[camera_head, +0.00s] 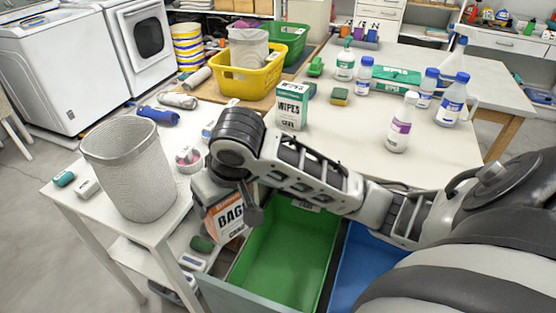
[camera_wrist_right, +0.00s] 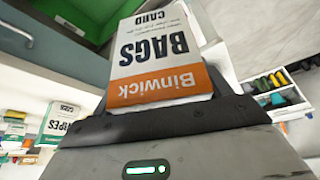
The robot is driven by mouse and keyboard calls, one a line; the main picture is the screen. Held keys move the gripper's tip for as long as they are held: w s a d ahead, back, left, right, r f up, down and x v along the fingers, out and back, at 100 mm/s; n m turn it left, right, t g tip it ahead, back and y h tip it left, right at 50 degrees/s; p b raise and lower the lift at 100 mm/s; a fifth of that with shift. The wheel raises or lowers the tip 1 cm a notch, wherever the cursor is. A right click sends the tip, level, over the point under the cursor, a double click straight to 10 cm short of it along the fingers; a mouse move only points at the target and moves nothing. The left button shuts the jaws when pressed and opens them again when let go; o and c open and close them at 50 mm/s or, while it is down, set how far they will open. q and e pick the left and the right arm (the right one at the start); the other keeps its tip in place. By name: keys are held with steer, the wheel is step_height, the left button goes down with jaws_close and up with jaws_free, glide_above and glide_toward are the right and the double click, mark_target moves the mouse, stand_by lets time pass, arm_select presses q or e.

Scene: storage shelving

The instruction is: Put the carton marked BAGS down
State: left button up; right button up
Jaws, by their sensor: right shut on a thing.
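The carton marked BAGS (camera_head: 226,216) is white and orange. It hangs beneath my right gripper (camera_head: 226,192), beside the left edge of the green bin (camera_head: 333,232) in the head view. In the right wrist view my right gripper (camera_wrist_right: 180,122) is shut on the carton (camera_wrist_right: 152,58), whose printed face reads upside down there. My wrist hides the carton's upper part in the head view. I cannot tell whether its bottom touches anything. My left gripper is not in view.
A grey wastebasket (camera_head: 130,170) stands on the white side table left of the carton. A WIPES carton (camera_head: 291,106) and several bottles stand on the white worktop. A blue bin (camera_head: 372,262) sits right of the green one. The green bin's visible floor is clear.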

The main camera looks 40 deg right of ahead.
steer(key=shift+n, duration=0.4)
steer(key=d+f+b, duration=0.4)
steer(key=f+b, duration=0.1)
steer(key=f, duration=1)
steer(key=d+f+b, duration=0.5)
steer(key=f+b, duration=0.1)
steer(key=f, duration=0.9)
steer(key=d+f+b, duration=0.5)
steer(key=f, duration=1.1)
steer(key=shift+s+b, duration=0.3)
steer(key=shift+s, duration=0.1)
steer(key=o, duration=0.5)
steer(key=shift+f, duration=0.15)
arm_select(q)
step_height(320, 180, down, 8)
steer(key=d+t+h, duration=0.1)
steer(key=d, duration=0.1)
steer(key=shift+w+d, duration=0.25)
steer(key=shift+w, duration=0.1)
arm_select(e)
steer(key=o, duration=0.5)
steer(key=shift+c, duration=0.2)
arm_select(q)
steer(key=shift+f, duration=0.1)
